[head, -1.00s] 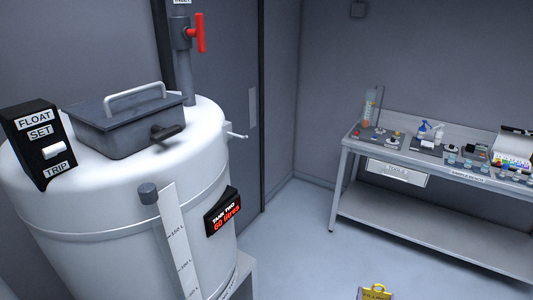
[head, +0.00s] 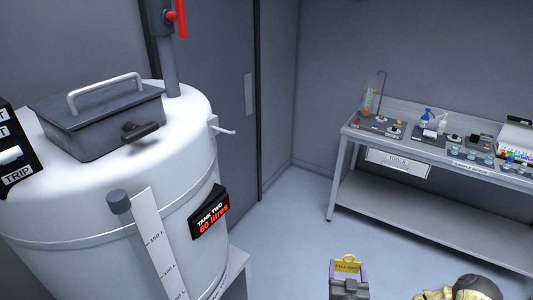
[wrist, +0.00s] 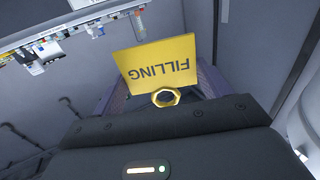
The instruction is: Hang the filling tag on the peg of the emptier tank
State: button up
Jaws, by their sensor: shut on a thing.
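The yellow filling tag (head: 347,265) is at the bottom of the head view, held by my gripper (head: 347,274). In the wrist view the tag (wrist: 157,62) reads FILLING upside down, and its gold ring (wrist: 166,97) lies by the shut fingers. A white tank (head: 110,225) fills the left of the head view. Its display (head: 210,212) reads TANK TWO, 60 litres. A thin pale peg (head: 225,131) sticks out from the tank's upper right side, bare. The tag is well apart from the peg, lower and to the right. No other tank is identifiable.
A grey lidded box (head: 100,115) with a handle and a red-handled valve (head: 177,18) stand on the tank. A level gauge (head: 155,245) runs down its front. A bench (head: 440,150) with lab items stands at right. Floor between tank and bench is clear.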

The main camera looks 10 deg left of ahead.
jog(key=w+a+r+n+g+y+p, duration=0.2)
jog(key=a+r+n+y+p, duration=0.25)
jog(key=r, duration=0.65)
jog(key=w+a+r+n+g+y+p, duration=0.1)
jog(key=w+a+r+n+y, duration=0.15)
jog(key=a+r+y, duration=0.6)
jog(key=s+a+r+n+g+y+p, duration=0.1)
jog(key=s+a+r+n+g, duration=0.1)
jog(key=a+r, duration=0.2)
jog(key=s+a+r+n+g+y+p, duration=0.1)
jog(key=s+a+r+n+g+p, duration=0.1)
jog(key=r, duration=0.9)
jog(key=s+a+r+n+g+y+p, duration=0.1)
jog(key=s+a+r+n+g, duration=0.1)
jog(key=a+r+g, duration=0.2)
notch_tip(320, 180, up, 4)
jog(key=shift+s+a+f+n+y, duration=0.25)
jog(key=shift+s+a+n+y, duration=0.05)
jog(key=shift+a, duration=0.85)
jog(key=shift+a, duration=0.2)
jog(key=f+b+x, duration=0.1)
jog(key=x, duration=0.9)
jog(key=shift+a, duration=0.25)
